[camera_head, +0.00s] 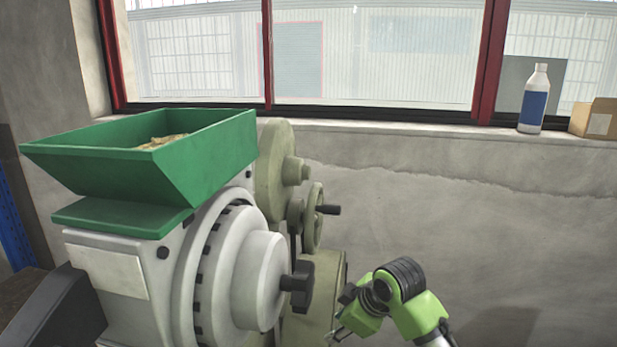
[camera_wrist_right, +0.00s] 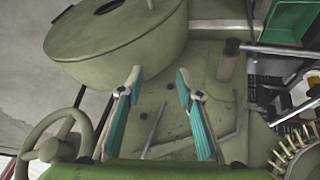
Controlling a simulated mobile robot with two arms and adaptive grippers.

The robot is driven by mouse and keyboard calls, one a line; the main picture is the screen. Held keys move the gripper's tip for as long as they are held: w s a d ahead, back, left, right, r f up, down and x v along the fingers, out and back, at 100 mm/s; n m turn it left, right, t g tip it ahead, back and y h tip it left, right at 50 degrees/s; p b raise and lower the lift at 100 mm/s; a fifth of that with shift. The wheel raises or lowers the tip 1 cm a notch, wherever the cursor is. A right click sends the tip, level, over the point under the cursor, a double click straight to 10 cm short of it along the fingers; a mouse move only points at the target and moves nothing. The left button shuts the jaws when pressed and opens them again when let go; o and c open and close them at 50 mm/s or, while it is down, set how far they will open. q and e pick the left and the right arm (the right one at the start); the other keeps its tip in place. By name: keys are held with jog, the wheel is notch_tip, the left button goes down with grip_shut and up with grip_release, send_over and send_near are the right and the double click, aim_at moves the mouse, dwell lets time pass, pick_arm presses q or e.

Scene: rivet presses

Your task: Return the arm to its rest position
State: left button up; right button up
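My right arm, bright green and black, comes in at the lower right of the head view. Its right gripper (camera_head: 341,331) is small and partly cut off there, beside the olive-green press (camera_head: 310,300). In the right wrist view the right gripper (camera_wrist_right: 159,76) has its two teal-padded fingers wide apart, with nothing between them. Beyond the fingers is an olive machine surface with a large round drum (camera_wrist_right: 120,45). My left arm and left gripper are not in view.
A grey machine with a green hopper (camera_head: 190,165) and a black knob (camera_head: 299,286) stands at left. A handwheel (camera_head: 314,215) sticks out behind it. A white bottle (camera_head: 533,100) and a cardboard box (camera_head: 597,118) sit on the windowsill. The space right of my arm looks clear.

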jog(key=s+d+f+m, duration=0.4)
jog(key=s+f+m, duration=0.1)
jog(key=s+f, duration=0.95)
jog(key=s+d+f+m+g+h, duration=0.1)
jog(key=s+d+m+h, duration=0.3)
jog(key=s, duration=0.7)
jog(key=s+d+f+m+g+y, duration=0.1)
jog(key=s+d+m, duration=0.1)
jog(key=s+d, duration=0.6)
jog(key=s+a+f+g+b, duration=0.15)
jog(key=f+b, duration=0.25)
jog(key=f, duration=1.3)
jog(key=s+a+f+t+b, duration=0.1)
jog(key=s+f+b, duration=0.25)
jog(key=f, duration=1.35)
jog(key=s+d+f+g+b, duration=0.1)
jog(key=s+f+b, duration=0.2)
jog(key=s+f, duration=0.5)
jog(key=s+d+f+b, duration=0.2)
jog(key=s+f+b, duration=0.2)
jog(key=s+f, duration=0.4)
notch_tip(320, 180, down, 7)
jog(key=shift+s+d+r+g+h, duration=0.1)
jog(key=shift+s+d+g+h, duration=0.05)
jog(key=shift+g+h, duration=0.2)
